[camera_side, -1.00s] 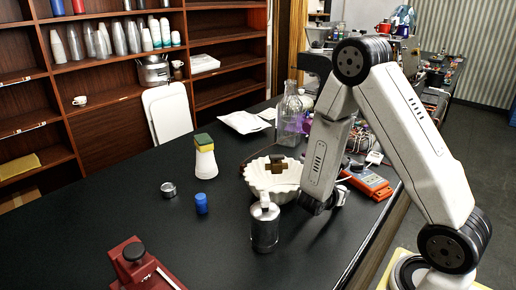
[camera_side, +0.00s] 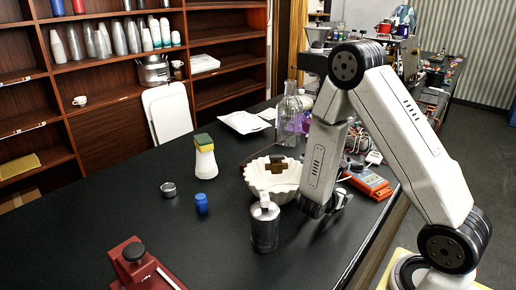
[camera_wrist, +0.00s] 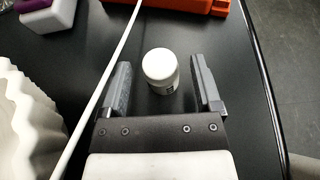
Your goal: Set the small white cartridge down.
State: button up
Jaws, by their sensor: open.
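The small white cartridge (camera_wrist: 160,70) stands upright on the black table in the wrist view, with its round white top facing me. My gripper (camera_wrist: 166,83) is open, with one finger on each side of the cartridge. A gap shows between the cartridge and each finger. In the side view my gripper (camera_side: 325,208) is low over the table, to the right of the fluted white bowl, and the cartridge is hard to make out there.
The fluted bowl (camera_side: 262,182) stands close on the left, with a metal canister (camera_side: 265,228) in front. An orange device (camera_side: 369,183) lies behind. A thin white cable (camera_wrist: 103,88) runs left of my gripper. The table edge (camera_wrist: 258,75) is close on the right.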

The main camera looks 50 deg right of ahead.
jog(key=shift+r, duration=0.1)
jog(key=shift+r, duration=0.1)
jog(key=v, duration=1.2)
dwell(0.8)
